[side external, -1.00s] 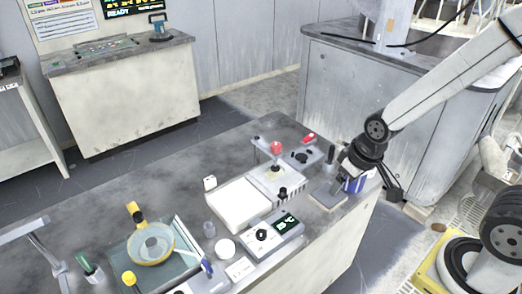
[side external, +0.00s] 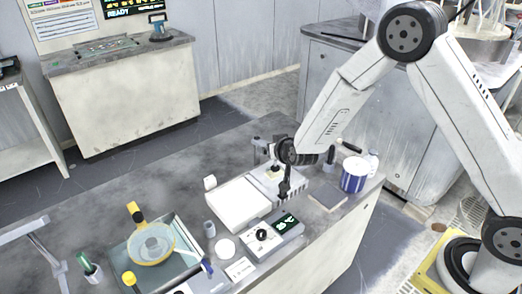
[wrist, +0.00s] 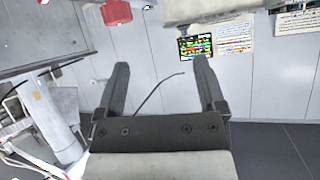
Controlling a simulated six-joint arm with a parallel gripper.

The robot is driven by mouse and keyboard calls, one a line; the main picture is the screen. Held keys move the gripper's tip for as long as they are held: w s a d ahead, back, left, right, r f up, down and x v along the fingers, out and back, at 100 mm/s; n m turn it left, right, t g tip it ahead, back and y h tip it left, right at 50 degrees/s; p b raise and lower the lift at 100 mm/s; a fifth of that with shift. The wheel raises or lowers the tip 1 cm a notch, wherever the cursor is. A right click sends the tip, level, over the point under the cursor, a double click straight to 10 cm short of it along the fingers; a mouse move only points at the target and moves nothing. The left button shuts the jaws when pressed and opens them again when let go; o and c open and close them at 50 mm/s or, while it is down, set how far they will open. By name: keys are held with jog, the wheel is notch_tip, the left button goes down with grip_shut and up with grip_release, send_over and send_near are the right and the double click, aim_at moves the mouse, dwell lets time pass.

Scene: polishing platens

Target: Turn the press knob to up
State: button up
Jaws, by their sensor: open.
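The press (side external: 262,178) is a light grey unit behind the right end of the white tray on the bench. My gripper (side external: 284,192) points down at the press's front right side. A small dark knob on that side is now covered by my gripper, so its setting cannot be read. The press's upper part is mostly hidden behind my wrist. In the wrist view my gripper (wrist: 162,85) has its two fingers wide apart with nothing held between them. I cannot tell whether they touch the knob.
A control box (side external: 287,244) with a black dial and green display stands in front. The white tray (side external: 233,206) is to the left. A blue-and-white can (side external: 354,176) and a grey pad (side external: 328,197) are to the right. A yellow-rimmed bowl (side external: 172,255) stands front left.

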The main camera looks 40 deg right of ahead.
jog(key=w+d+f+m+t+h, duration=0.2)
jog(key=d+f+m+h, duration=0.1)
jog(key=f+h, duration=0.4)
jog(key=shift+d+m+h, duration=0.3)
jog(key=shift+h, duration=0.3)
jog(key=shift+w, duration=0.1)
jog(key=shift+x, duration=3.85)
jog(key=shift+r, duration=0.1)
grip_shut()
